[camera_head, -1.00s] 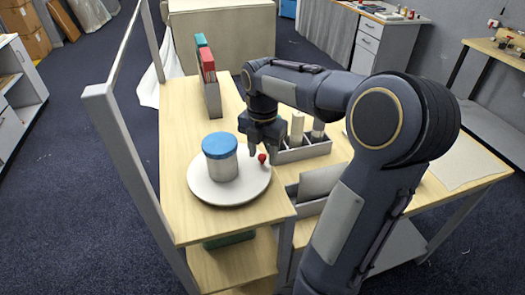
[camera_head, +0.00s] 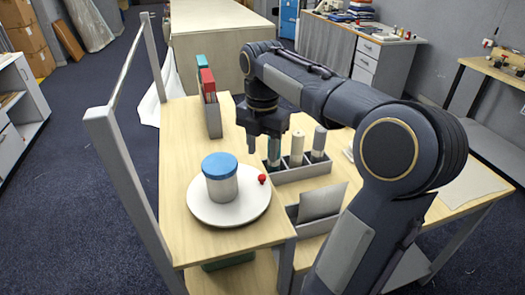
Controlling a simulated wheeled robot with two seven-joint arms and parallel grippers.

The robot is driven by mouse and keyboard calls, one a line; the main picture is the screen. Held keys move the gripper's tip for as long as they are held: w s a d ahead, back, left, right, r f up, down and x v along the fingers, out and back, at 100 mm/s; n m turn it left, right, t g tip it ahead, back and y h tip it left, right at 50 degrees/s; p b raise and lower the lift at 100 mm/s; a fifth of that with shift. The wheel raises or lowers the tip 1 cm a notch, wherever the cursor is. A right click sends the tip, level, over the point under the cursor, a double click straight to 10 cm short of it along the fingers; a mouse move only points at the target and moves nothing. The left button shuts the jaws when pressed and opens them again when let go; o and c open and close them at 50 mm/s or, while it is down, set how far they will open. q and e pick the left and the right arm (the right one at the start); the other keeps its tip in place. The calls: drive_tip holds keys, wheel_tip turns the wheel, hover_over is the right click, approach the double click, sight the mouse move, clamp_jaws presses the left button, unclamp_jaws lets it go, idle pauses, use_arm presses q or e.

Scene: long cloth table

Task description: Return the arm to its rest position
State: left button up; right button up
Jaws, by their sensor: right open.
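My right arm reaches in from the right, and its gripper (camera_head: 263,157) hangs pointing down above the table, open, with nothing between its fingers. It is above and behind the white round plate (camera_head: 232,216), apart from it, and in front of part of the grey compartment tray. On the plate stands a jar with a blue lid (camera_head: 219,165), upright. A small red round thing (camera_head: 263,179) lies near the plate's right rim. My left gripper is out of view.
The grey compartment tray (camera_head: 303,172) holds upright cylinders close to my right gripper. A file holder (camera_head: 213,119) with red and teal files stands behind the plate. A grey frame post (camera_head: 128,180) rises at the left. A slanted grey panel (camera_head: 321,202) stands at the front.

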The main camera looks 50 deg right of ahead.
drive_tip(key=shift+a, duration=0.1)
idle(0.3)
drive_tip(key=s+a+f+m+t+y, duration=0.2)
drive_tip(key=s+a+f+m, duration=0.3)
drive_tip(key=a+m, duration=0.5)
drive_tip(key=s+a+f+m+t+y, duration=0.1)
drive_tip(key=s+a+f+m+t, duration=0.2)
drive_tip(key=a+m, duration=0.7)
drive_tip(key=s+f+m, duration=0.2)
drive_tip(key=s, duration=0.2)
drive_tip(key=shift+s+t+y, duration=0.3)
drive_tip(key=shift+s+y, duration=0.1)
